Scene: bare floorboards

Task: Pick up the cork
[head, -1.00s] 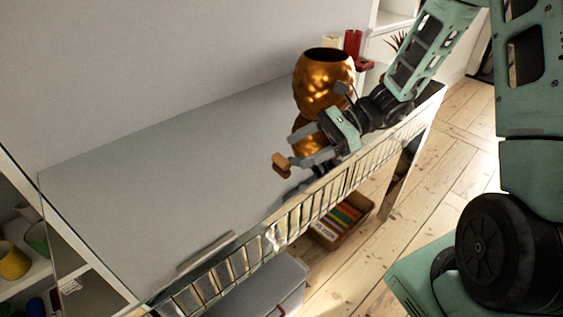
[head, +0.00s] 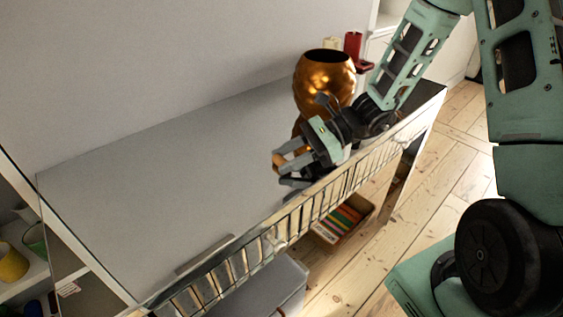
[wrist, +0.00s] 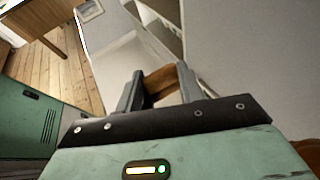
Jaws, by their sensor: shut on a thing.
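The cork is a small brown piece (wrist: 162,80), held between the two fingers of my gripper (wrist: 158,90) in the wrist view. In the head view my gripper (head: 282,160) is over the grey tabletop (head: 150,190), near its front edge, in front of the copper vase. The cork (head: 277,160) shows there as a small brown patch, mostly hidden by the fingers. My gripper is shut on it. I cannot tell exactly how high the cork is above the tabletop.
A bumpy copper vase (head: 322,78) stands close behind my gripper. Red and cream candles (head: 353,45) stand beyond it. A slatted metallic edge (head: 300,212) runs along the table front. A crate of books (head: 342,220) sits below. The tabletop's left part is clear.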

